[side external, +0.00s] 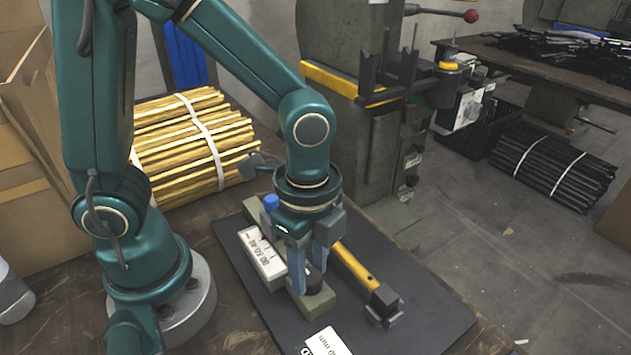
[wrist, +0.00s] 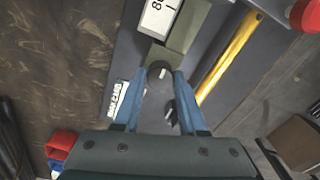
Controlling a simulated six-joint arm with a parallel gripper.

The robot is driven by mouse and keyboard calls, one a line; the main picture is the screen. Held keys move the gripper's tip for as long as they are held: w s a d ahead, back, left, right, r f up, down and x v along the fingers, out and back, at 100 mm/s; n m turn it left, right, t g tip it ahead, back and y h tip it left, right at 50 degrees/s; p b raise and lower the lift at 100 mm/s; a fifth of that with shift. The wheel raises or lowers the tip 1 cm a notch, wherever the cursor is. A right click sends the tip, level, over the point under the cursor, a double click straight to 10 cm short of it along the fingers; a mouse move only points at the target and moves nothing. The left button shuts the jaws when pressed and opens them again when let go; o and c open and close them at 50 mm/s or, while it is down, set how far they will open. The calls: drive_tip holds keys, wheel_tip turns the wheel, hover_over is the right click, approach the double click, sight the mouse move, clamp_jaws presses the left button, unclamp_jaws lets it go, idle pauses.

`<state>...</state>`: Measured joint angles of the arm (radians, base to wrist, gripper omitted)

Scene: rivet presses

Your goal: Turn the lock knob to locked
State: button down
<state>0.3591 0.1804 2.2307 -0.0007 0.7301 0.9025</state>
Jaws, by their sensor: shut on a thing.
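The lock knob (wrist: 160,73) is a small dark round knob with a white pointer line on top. It sits on a grey-green block (wrist: 187,28) that carries a white plate with dark markings (wrist: 158,17). My gripper (wrist: 165,80) points down with its two blue fingers on either side of the knob, shut on it. In the side view, my gripper (side external: 309,276) stands over the near end of the block, and the dark knob (side external: 313,279) shows only partly between the fingers. I cannot read which position the pointer marks.
A yellow-handled bar (side external: 355,264) lies close to the right of the block, on the dark mat (side external: 420,290). A white printed label (side external: 326,342) lies at the mat's near edge. A blue knob (side external: 271,203) stands behind the marked plate. A large green press (side external: 360,130) stands behind.

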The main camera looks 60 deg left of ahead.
sight(309, 275)
drive_tip(key=shift+m, duration=0.4)
drive_tip(key=shift+c, duration=2.3)
unclamp_jaws()
drive_tip(key=shift+r, duration=2.55)
